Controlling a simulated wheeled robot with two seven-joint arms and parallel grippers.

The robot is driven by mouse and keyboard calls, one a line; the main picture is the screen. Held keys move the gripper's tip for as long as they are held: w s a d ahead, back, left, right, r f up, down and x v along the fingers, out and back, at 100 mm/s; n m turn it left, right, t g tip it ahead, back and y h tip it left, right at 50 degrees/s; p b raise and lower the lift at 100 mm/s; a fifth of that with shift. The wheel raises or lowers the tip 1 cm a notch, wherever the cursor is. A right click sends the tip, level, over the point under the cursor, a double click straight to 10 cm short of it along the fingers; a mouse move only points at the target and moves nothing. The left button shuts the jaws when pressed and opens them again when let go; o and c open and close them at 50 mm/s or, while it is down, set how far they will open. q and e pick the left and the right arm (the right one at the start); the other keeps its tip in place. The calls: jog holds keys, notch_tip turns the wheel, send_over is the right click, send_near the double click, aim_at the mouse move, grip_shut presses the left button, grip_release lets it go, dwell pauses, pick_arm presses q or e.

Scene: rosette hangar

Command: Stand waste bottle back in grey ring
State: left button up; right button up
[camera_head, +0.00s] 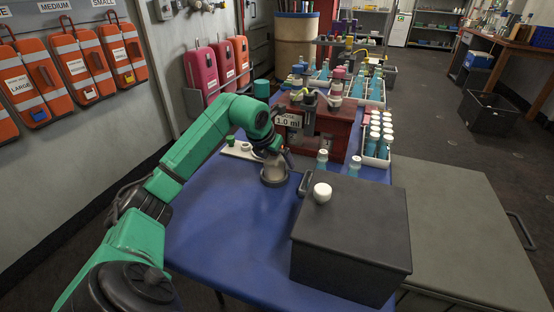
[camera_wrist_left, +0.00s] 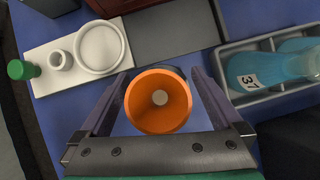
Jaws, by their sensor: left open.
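The waste bottle, as far as I can tell, is the grey vessel (camera_head: 273,174) standing on the blue table under my left gripper. In the left wrist view its round orange mouth (camera_wrist_left: 158,101) opens toward the camera. My left gripper (camera_head: 276,150) is open, with one finger on each side of the orange mouth; contact cannot be told. A pale grey ring (camera_wrist_left: 100,47) lies on a white board (camera_wrist_left: 50,82), apart from the vessel and empty. The board also shows in the head view (camera_head: 240,153). My right gripper is not in view.
A small white ring (camera_wrist_left: 60,60) and a green-capped item (camera_wrist_left: 22,70) share the board. A dark lidded box (camera_head: 350,245) with a white knob stands at the front right. A red-brown dosing stand (camera_head: 335,130) is behind. The table's front left is clear.

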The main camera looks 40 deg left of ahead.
pick_arm(q)
jog(key=v, duration=1.1)
jog(key=shift+s+r, duration=0.15)
jog(key=shift+r, duration=0.15)
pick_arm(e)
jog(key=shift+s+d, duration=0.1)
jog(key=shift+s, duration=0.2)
